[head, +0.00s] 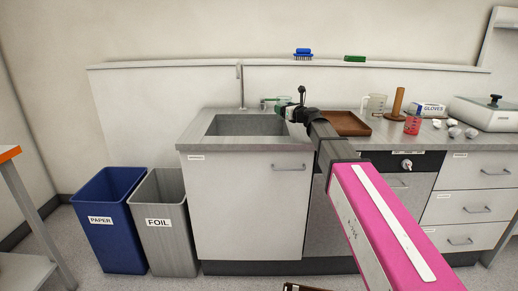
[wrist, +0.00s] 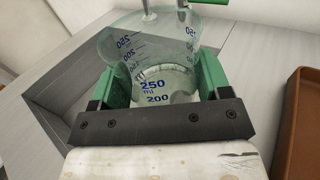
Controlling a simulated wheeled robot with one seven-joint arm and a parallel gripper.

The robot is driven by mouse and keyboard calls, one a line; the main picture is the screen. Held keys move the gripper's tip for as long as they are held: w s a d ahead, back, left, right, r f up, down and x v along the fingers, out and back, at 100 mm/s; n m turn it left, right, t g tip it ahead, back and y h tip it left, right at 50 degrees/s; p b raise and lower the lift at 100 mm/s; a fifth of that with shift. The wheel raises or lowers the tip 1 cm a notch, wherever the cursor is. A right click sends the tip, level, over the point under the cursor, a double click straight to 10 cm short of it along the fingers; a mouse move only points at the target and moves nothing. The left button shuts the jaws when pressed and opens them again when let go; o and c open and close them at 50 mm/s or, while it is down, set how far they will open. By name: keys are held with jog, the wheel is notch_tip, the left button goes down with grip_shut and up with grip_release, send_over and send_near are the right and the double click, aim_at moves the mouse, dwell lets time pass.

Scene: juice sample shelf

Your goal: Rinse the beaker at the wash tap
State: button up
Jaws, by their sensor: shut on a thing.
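A clear beaker (wrist: 155,62) with blue volume marks is held between the green fingers of my gripper (wrist: 165,85) in the wrist view. The beaker is upright or slightly tilted and looks empty, though I cannot be sure. In the head view my gripper (head: 287,106) is at the right part of the sink (head: 245,125), above its rim. The beaker is small and hard to make out there. The tap (head: 241,85) rises behind the sink. In the wrist view a metal tap part (wrist: 148,8) shows at the beaker's far rim; I cannot tell whether water runs.
A brown tray (head: 345,123) lies right of the sink and also shows in the wrist view (wrist: 303,130). Blue (head: 108,215) and grey (head: 163,220) bins stand left.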

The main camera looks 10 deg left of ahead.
jog(key=shift+s+a+f+n+h, duration=0.15)
jog(key=shift+s+a+f+n, duration=0.25)
jog(key=shift+n, duration=0.55)
jog(key=shift+s+a+f+n+h, duration=0.15)
jog(key=shift+s+a+f+n, duration=0.2)
jog(key=shift+n, duration=0.6)
jog(key=shift+s+a+f+n+h+p, duration=0.1)
jog(key=shift+s+a+f+n+h, duration=0.2)
jog(key=shift+n, duration=0.35)
jog(key=shift+s+a+n+h+p, duration=0.1)
jog(key=shift+a+n, duration=0.35)
jog(key=shift+n, duration=0.25)
jog(key=shift+s+a+f+n+h+p, duration=0.1)
jog(key=shift+s+a+f+n, duration=0.2)
jog(key=shift+n, duration=0.35)
jog(key=shift+a+r+n, duration=0.1)
jog(key=shift+r+n, duration=0.2)
jog(key=shift+r, duration=0.05)
jog(key=shift+f+n+h+p, duration=0.3)
jog(key=shift+f+n+p, duration=0.05)
jog(key=shift+n, duration=0.4)
jog(key=shift+f+n+h+p, duration=0.3)
jog(key=shift+n, duration=0.45)
jog(key=shift+a+r+n, duration=0.1)
jog(key=shift+r+n, duration=0.35)
jog(key=shift+n, duration=0.25)
jog(key=shift+s+a+f+n+h+p, duration=0.3)
jog(key=shift+s+a+f+n+p, duration=0.3)
jog(key=shift+n, duration=0.3)
dwell(0.7)
